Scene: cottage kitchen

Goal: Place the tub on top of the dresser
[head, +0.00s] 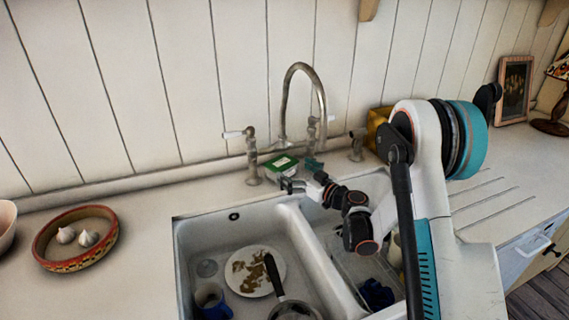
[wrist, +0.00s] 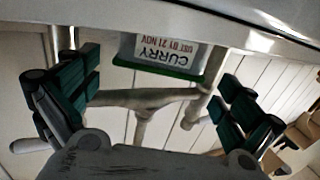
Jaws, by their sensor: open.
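The tub (head: 281,165) is small and pale with a green lid. It sits on the counter behind the sink, by the base of the tap. In the wrist view the tub (wrist: 160,54) shows upside down, with a white label reading CURRY and a date. My gripper (head: 301,176) is open and just in front of the tub, at the back rim of the sink. In the wrist view my gripper (wrist: 160,92) has its fingers wide apart, with the tub beyond and between them, and nothing held. I cannot make out a dresser in either view.
The tall tap (head: 303,76) and its handles stand close around the tub. The sink (head: 205,230) holds a plate (head: 243,275), a pan (head: 290,310) and a blue mug (head: 211,300). A bowl of garlic (head: 76,262) sits left. A picture frame (head: 515,90) and lamp stand right.

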